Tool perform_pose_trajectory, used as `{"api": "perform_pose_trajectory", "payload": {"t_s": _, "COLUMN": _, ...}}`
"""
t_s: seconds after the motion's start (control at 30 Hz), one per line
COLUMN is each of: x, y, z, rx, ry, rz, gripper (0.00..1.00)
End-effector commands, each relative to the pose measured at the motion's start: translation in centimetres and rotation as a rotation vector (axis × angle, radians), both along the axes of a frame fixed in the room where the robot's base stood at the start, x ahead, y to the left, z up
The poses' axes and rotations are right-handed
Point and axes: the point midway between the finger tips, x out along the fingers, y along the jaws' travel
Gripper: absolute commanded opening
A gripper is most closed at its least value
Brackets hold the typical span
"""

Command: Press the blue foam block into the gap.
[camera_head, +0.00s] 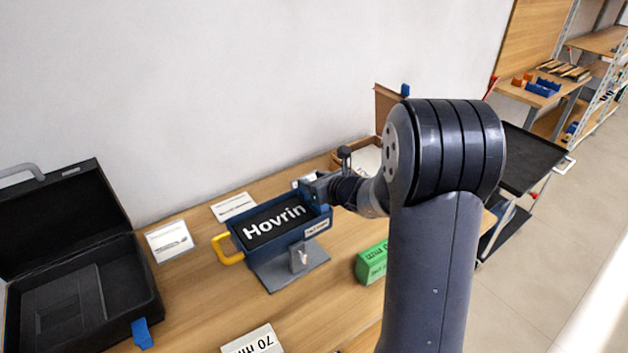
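A dark blue open-topped box (272,249) with a yellow handle (229,249) stands on a grey stand on the table. A black block lettered "Hovrin" (275,222) lies in it. My gripper (312,187) is at the box's right end, seen from behind and small. Its fingers and anything between them are hidden, so I cannot tell whether it is open or holds something. I cannot make out a separate blue foam block or the gap; part of the table is behind my arm.
An open black case (85,296) with a blue tab (142,333) stands at left. Cards lie near the wall. A black cart (533,160) stands at right.

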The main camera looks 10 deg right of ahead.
Motion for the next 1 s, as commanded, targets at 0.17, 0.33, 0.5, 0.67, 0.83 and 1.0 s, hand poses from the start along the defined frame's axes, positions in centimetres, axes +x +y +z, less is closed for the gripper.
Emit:
{"api": "perform_pose_trajectory", "payload": {"t_s": 0.17, "x": 0.0, "y": 0.0, "z": 0.0, "rx": 0.000, "ry": 0.000, "rz": 0.000, "gripper": 0.48}}
{"api": "perform_pose_trajectory", "payload": {"t_s": 0.33, "x": 0.0, "y": 0.0, "z": 0.1, "rx": 0.000, "ry": 0.000, "rz": 0.000, "gripper": 0.48}}
{"api": "perform_pose_trajectory", "payload": {"t_s": 0.5, "x": 0.0, "y": 0.0, "z": 1.1, "rx": 0.001, "ry": 0.000, "rz": 0.000, "gripper": 0.48}}
{"api": "perform_pose_trajectory", "payload": {"t_s": 0.67, "x": -1.4, "y": -0.7, "z": 1.9, "rx": -0.001, "ry": -0.002, "rz": -0.004, "gripper": 0.48}}
{"api": "perform_pose_trajectory", "payload": {"t_s": 0.83, "x": -4.3, "y": -1.9, "z": 3.2, "rx": -0.002, "ry": -0.003, "rz": -0.004, "gripper": 0.48}}
{"api": "perform_pose_trajectory", "payload": {"t_s": 1.0, "x": -7.0, "y": -3.0, "z": 4.5, "rx": -0.002, "ry": -0.003, "rz": -0.003, "gripper": 0.48}}
